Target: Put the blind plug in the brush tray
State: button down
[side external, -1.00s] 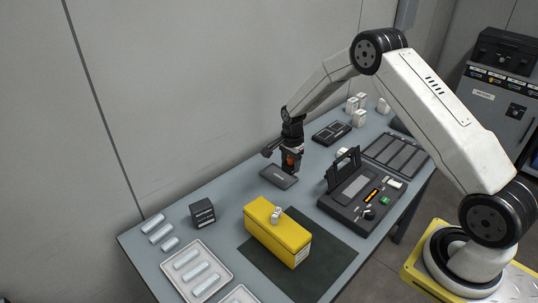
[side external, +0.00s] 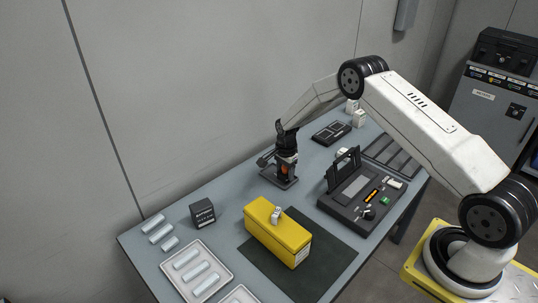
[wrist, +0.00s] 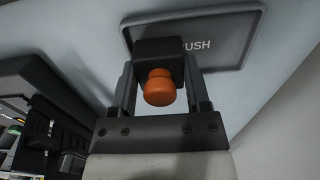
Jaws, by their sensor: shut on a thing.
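My gripper (side external: 284,177) is low over the dark grey brush tray (side external: 270,176) near the back wall in the side view. It is shut on the blind plug (wrist: 159,88), whose orange knob shows between the fingers in the wrist view. A dark block sits at the knob's far end, between the fingertips. The tray (wrist: 235,40) lies beyond it, with part of its lettering hidden by the gripper. In the side view a little orange shows at the jaws. I cannot tell whether the plug touches the tray.
The splicer (side external: 358,192) with its raised lid stands right of the tray. A yellow case (side external: 277,235) sits in front on a dark mat (side external: 325,267). A black box (side external: 202,213) and a pale tray (side external: 221,268) are at the left.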

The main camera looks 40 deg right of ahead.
jog(key=shift+f, duration=0.35)
jog(key=shift+f, duration=0.1)
jog(key=shift+c, duration=0.3)
grip_release()
jog(key=shift+r, duration=6.1)
